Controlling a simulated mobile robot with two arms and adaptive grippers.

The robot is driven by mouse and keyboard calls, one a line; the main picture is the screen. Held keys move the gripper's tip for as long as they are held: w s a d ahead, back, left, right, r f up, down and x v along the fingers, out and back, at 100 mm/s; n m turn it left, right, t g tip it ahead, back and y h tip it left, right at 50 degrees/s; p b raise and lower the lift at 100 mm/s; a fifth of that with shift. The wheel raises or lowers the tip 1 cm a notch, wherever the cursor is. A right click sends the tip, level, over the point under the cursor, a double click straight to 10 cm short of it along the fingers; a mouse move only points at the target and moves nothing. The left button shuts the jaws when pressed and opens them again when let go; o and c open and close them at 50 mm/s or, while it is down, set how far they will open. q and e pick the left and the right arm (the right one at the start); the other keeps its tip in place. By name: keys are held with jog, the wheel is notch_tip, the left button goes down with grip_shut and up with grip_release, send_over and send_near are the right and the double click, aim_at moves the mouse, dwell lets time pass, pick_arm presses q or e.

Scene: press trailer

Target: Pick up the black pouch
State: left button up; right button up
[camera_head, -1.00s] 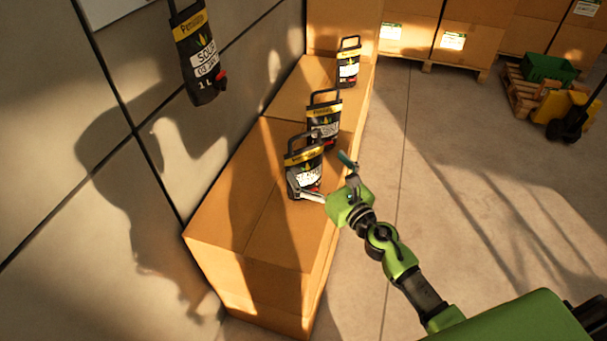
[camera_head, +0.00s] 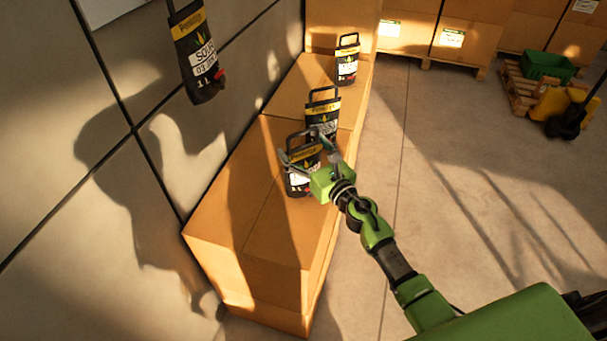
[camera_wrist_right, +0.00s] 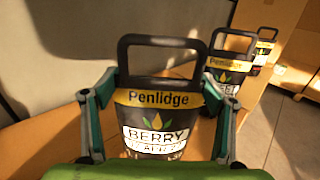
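The nearest black pouch (camera_head: 299,183) stands upright on a cardboard box, with a black loop handle and a yellow "Penlidge" band. In the right wrist view this pouch (camera_wrist_right: 158,118) reads "BERRY"; its lower part is hidden by my gripper. My right gripper (camera_head: 303,148) is open, with one finger on each side of the pouch. In the wrist view its fingers (camera_wrist_right: 157,100) flank the pouch's sides; whether they touch is unclear. Two similar pouches stand behind, a middle one (camera_head: 322,114) and a far one (camera_head: 347,66). My left gripper is out of view.
Another black pouch (camera_head: 198,55) is high by the wall panel (camera_head: 60,140); what holds it is out of view. Cardboard boxes (camera_head: 250,225) run along the wall. A pallet (camera_head: 522,92) with a green crate (camera_head: 548,66) stands far right.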

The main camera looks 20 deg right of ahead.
jog(key=c, duration=0.6)
jog(key=shift+r, duration=0.25)
jog(key=c, duration=0.5)
jog(key=shift+w, duration=0.1)
